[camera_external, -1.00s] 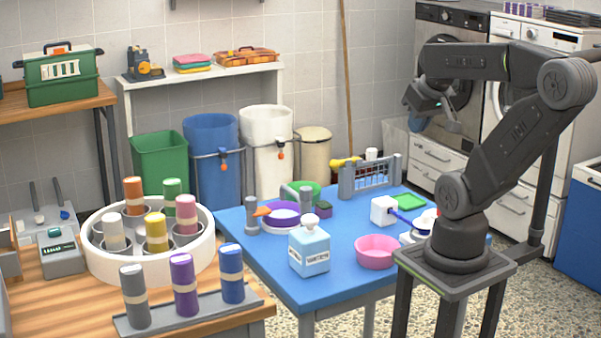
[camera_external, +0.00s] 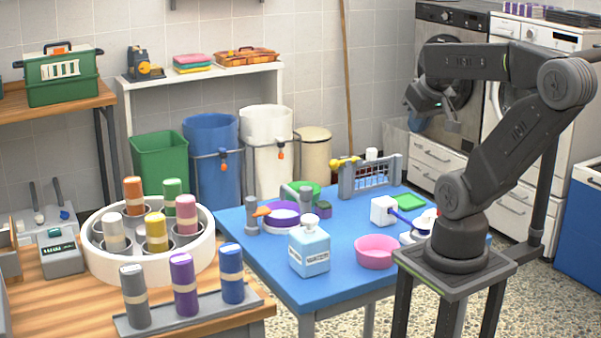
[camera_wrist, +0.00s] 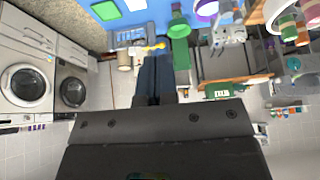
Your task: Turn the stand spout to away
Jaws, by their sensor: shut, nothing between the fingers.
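A grey stand (camera_external: 251,214) with an orange spout (camera_external: 262,211) stands at the left of the blue table. The spout points right, toward a purple-rimmed bowl (camera_external: 282,214) beside it. My gripper (camera_external: 453,122) is high at the right in the external view, in front of the dark washing machine and far from the stand. In the wrist view my gripper (camera_wrist: 157,60) shows its two dark fingers together, with nothing held. I cannot make out the orange spout clearly in the wrist view.
Blue tabletop is free between the bottle and rack. A round white carousel (camera_external: 150,268) stands left.

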